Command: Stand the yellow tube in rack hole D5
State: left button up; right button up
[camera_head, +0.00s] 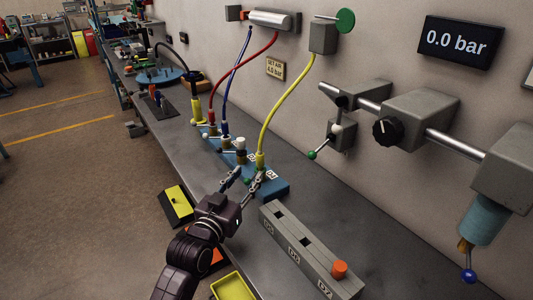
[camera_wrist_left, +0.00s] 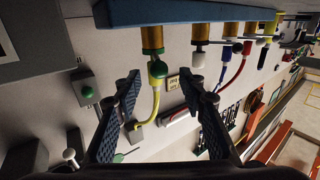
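The yellow tube seen here is a curved hose (camera_head: 285,107), also in the left wrist view (camera_wrist_left: 155,102). It runs from a grey wall box to a brass fitting with a green handle (camera_wrist_left: 157,68) on a blue manifold (camera_head: 270,185). My left gripper (camera_head: 248,178) is open, close to this end of the manifold. In the left wrist view its fingers stand apart, with the hose and green handle seen between them; no contact shows. The grey rack (camera_head: 316,262) has labels that look like D5, D6 and D7. The D5 end, nearest my gripper, has a dark opening. My right gripper is out of view.
An orange plug (camera_head: 340,269) stands at the rack's near end. A yellow upright cylinder (camera_head: 196,110) stands farther back on the bench. Red and blue hoses join the manifold. A yellow tray (camera_head: 233,288) is at the bottom. Wall-mounted pipework (camera_head: 415,117) overhangs the right side.

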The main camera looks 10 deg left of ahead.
aim_at(259, 163)
pick_arm(q)
jog(key=shift+w+d+r, duration=0.1)
jog(key=shift+w, duration=0.3)
jog(key=shift+w+d+r, duration=0.1)
jog(key=shift+w+d, duration=0.1)
jog(key=shift+w, duration=0.35)
jog(key=shift+w+d+r, duration=0.1)
jog(key=shift+w+d, duration=0.05)
jog(key=shift+w, duration=0.35)
jog(key=w, duration=0.2)
jog(key=w+d+p, duration=0.1)
jog(key=w, duration=0.1)
jog(key=shift+d, duration=0.2)
jog(key=shift+w, duration=0.3)
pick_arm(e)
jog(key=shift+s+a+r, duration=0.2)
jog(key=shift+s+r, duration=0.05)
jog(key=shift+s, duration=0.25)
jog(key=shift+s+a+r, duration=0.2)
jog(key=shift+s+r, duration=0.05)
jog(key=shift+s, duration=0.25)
pick_arm(q)
grip_shut()
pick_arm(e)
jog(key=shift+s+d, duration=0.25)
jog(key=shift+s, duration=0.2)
